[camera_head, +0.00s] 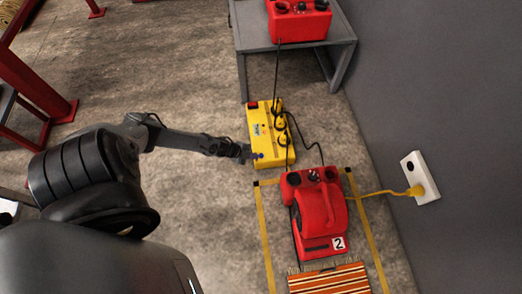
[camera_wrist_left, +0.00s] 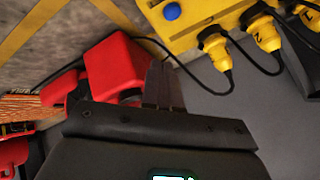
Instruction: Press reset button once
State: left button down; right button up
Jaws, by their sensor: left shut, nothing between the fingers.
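A yellow power box (camera_head: 262,135) lies on the floor, with a small blue button (camera_head: 261,156) near its front end. The button also shows in the left wrist view (camera_wrist_left: 172,11), at the top. No reset label is readable. My left gripper (camera_head: 248,153) is shut and empty, just left of the blue button in the head view. In the left wrist view its closed fingers (camera_wrist_left: 164,68) point up toward the box, with the button beyond their tips. I see no contact between fingertips and button. My right gripper is not in view.
Cables with yellow plugs (camera_head: 280,122) run from the box's right side. A red machine marked 2 (camera_head: 318,215) stands close in front, inside yellow floor tape. A grey table (camera_head: 244,42) stands behind the box. A white wall outlet (camera_head: 413,167) is at right.

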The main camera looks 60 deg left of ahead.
pick_arm(q)
jog(key=w+a+r, duration=0.2)
jog(key=w+r, duration=0.2)
jog(key=shift+w+a+t, duration=0.2)
jog(key=shift+w+t, duration=0.05)
jog(key=shift+t, duration=0.15)
jog(key=shift+f, duration=0.1)
jog(key=b, duration=0.6)
send_over(261, 155)
jog(key=f, duration=0.4)
jog(key=s+f, duration=0.1)
jog(key=f, duration=0.1)
jog(key=shift+a+f, duration=0.1)
jog(key=shift+f, duration=0.45)
jog(key=shift+w+f, duration=0.1)
jog(key=shift+f, duration=0.65)
